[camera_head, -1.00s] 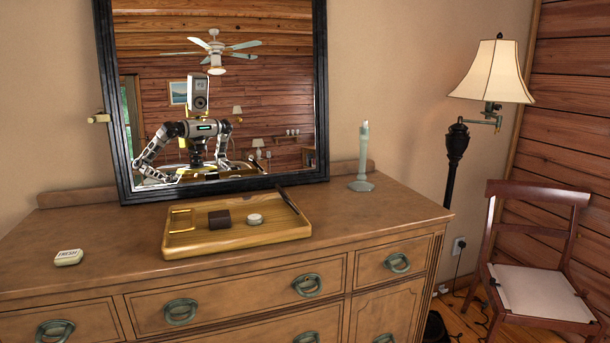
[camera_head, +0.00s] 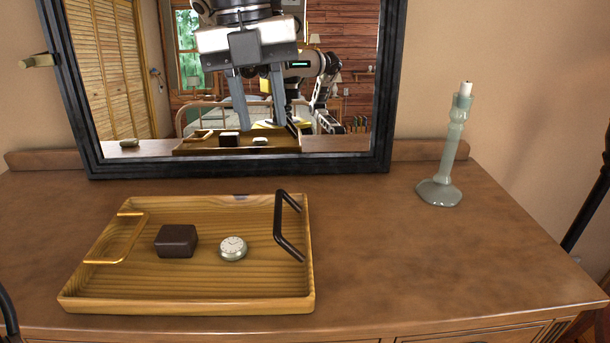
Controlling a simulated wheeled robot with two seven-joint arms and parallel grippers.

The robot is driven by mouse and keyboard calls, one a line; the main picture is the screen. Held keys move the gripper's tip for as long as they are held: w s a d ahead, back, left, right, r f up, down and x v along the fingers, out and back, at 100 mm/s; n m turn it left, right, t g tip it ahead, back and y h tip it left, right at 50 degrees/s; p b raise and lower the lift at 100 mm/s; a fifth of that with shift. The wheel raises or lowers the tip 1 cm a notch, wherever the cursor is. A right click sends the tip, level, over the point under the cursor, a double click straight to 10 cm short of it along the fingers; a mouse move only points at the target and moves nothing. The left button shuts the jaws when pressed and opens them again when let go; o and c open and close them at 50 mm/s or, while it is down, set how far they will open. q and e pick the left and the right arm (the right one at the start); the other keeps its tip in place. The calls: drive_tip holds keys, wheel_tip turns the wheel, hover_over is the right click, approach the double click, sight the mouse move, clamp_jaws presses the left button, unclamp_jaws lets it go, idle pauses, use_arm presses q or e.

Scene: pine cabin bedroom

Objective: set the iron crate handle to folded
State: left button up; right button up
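The wooden crate (camera_head: 200,305) is a shallow tray on the dresser. Its black iron handle (camera_head: 278,218) is hinged at the right wall and stands raised, leaning inward over the tray; the exact angle is hard to tell. A brass-coloured handle (camera_head: 133,240) at the left end lies low over the tray floor. My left gripper (camera_head: 260,125) points down from the top of the picture, in front of the mirror and above the crate. Its two fingers are apart with nothing between them, clear of the iron handle. My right gripper is not directly in view.
A dark brown block (camera_head: 176,241) and a small round dial (camera_head: 232,248) lie in the crate. A framed mirror (camera_head: 82,120) stands behind, reflecting the crate and parts of me. A pale green candlestick (camera_head: 447,165) stands right. The dresser top (camera_head: 400,265) right of the crate is clear.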

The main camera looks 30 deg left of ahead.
sight(277, 212)
use_arm(q)
drive_tip(key=shift+y, duration=0.3)
drive_tip(key=f, duration=1)
drive_tip(key=d+f+p, duration=0.1)
drive_tip(key=f, duration=0.4)
drive_tip(key=shift+w+f, duration=0.15)
drive_tip(key=shift+w, duration=0.1)
clamp_jaws()
